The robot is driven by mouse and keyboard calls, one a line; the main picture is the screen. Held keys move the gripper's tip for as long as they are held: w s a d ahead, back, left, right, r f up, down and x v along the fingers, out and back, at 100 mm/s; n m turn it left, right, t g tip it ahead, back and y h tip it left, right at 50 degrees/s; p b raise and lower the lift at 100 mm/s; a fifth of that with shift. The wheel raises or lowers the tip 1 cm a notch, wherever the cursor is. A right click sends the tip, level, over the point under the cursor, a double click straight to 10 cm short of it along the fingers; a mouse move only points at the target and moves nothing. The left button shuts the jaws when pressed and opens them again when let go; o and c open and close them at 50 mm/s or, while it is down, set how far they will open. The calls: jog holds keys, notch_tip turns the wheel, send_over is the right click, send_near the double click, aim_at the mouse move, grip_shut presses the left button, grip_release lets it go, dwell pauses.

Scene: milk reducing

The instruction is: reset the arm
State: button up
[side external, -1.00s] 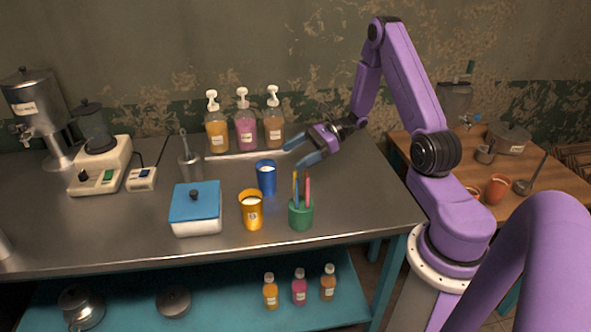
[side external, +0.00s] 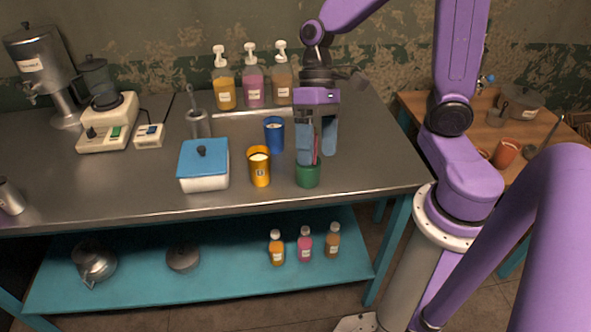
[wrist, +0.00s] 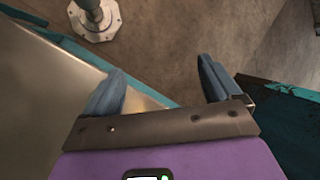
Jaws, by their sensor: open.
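My gripper (side external: 317,156) is open, with its two blue-grey fingers pointing down. In the side view it overlaps the pens above the green cup (side external: 308,176) and hides most of them. In the wrist view my gripper (wrist: 160,82) has nothing between its fingers, and no cup shows there. The steel tabletop (wrist: 50,85) lies at the left of that view, with bare floor (wrist: 165,65) beyond its edge.
A yellow cup (side external: 259,168), a blue cup (side external: 274,134) and a blue-lidded white box (side external: 204,170) stand left of my gripper. Pump bottles (side external: 253,85) stand at the back. A wooden table (side external: 472,135) is at the right, with a pot (side external: 520,103) on it.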

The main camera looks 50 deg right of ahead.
jog(key=s+d+n+t+h, duration=0.2)
jog(key=s+n+t+h, duration=0.1)
jog(key=s+n, duration=0.7)
jog(key=shift+s+d+r+n+t+h, duration=0.25)
jog(key=shift+d+r+n+t+h, duration=0.15)
jog(key=shift+n+h, duration=0.25)
